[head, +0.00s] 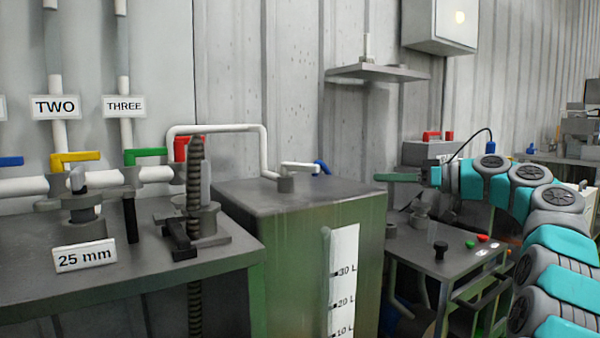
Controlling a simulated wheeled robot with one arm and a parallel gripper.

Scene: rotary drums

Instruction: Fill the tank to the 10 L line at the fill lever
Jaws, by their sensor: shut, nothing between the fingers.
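The tank (285,240) is a green box with a grey top, in the middle of the head view. A white scale (343,285) on its front reads 30 L, 20 L and 10 L; I cannot make out a liquid level on it. A white pipe (225,128) bends down to the tank's top. A short white spout with a blue lever (322,167) stands on the top near its back; whether this is the fill lever I cannot tell. My gripper (377,177) is shut and empty, pointing left, just right of the tank top and apart from the blue lever.
At left, a grey bench (130,285) carries a 25 mm sign (85,256) and a dark threaded rod (195,185). Yellow (75,159), green (145,156) and red (186,147) handles sit on white piping. A cart with buttons (445,260) stands right of the tank, below my arm.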

